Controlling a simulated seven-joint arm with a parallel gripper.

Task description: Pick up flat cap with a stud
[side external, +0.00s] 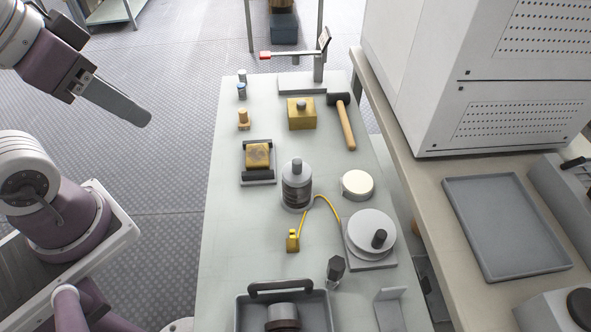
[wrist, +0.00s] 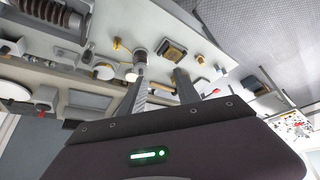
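The flat cap with a stud appears to be the light grey round disc with a dark upright stud (side external: 362,222), lying on a square grey plate at the right edge of the table in the side view. I cannot pick it out surely in the wrist view. My gripper (side external: 138,116) is high at the upper left, over the floor left of the table and well away from the cap. In the wrist view, the two fingers of my gripper (wrist: 160,76) stand apart with nothing held between them.
Near the cap are a cream disc (side external: 358,184), a grey cylinder stack (side external: 297,188) and a yellow clip (side external: 293,241) with a cable. A hammer (side external: 346,125), gold blocks (side external: 258,156) and a grey tray (side external: 242,318) also occupy the table (side external: 235,220). Its left strip is clear.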

